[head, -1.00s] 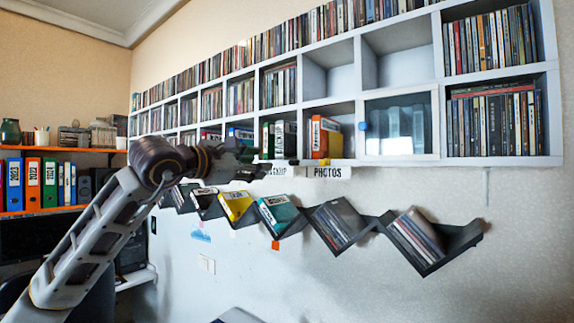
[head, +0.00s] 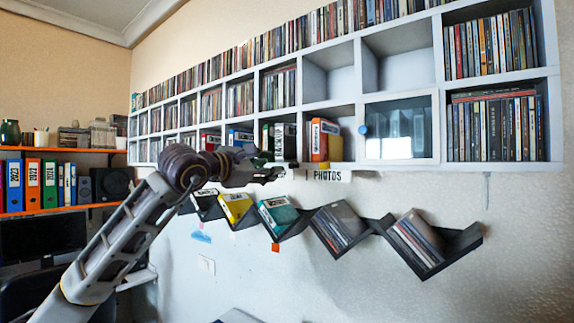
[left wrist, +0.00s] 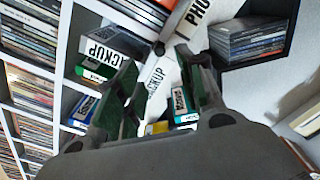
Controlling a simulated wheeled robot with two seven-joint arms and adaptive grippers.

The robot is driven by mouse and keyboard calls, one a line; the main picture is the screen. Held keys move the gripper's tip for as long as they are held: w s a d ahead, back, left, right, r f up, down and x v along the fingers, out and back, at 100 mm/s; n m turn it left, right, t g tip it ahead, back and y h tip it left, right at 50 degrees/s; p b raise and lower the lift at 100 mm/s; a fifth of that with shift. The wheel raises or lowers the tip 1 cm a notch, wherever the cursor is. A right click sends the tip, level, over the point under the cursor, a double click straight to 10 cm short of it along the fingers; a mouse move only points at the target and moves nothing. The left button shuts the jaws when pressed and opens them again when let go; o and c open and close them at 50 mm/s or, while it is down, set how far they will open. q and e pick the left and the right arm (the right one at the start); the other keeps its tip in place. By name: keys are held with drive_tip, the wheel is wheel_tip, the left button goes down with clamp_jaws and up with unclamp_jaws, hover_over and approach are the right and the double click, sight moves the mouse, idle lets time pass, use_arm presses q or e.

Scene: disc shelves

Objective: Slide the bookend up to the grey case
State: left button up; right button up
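I cannot tell surely which case is the grey one. My left gripper (head: 276,174) is just below and in front of the BACKUP cubby, partly covering it. In the left wrist view its two fingers (left wrist: 163,88) are apart, with nothing held between them. My right gripper is not in view.
The PHOTOS sign (head: 327,176) hangs under the shelf edge. A glass door with a blue knob (head: 363,130) closes the cubby to the right. Below, a zigzag wall rack (head: 432,262) holds several cases.

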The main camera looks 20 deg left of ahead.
sight(290, 166)
use_arm(q)
drive_tip(key=p+x, duration=0.2)
drive_tip(key=x, duration=0.5)
drive_tip(key=shift+w+d, duration=0.15)
drive_tip(key=shift+w, duration=0.1)
drive_tip(key=shift+w+d, duration=0.1)
drive_tip(key=shift+w, duration=0.55)
drive_tip(key=shift+d, duration=0.1)
drive_tip(key=c, duration=0.8)
clamp_jaws()
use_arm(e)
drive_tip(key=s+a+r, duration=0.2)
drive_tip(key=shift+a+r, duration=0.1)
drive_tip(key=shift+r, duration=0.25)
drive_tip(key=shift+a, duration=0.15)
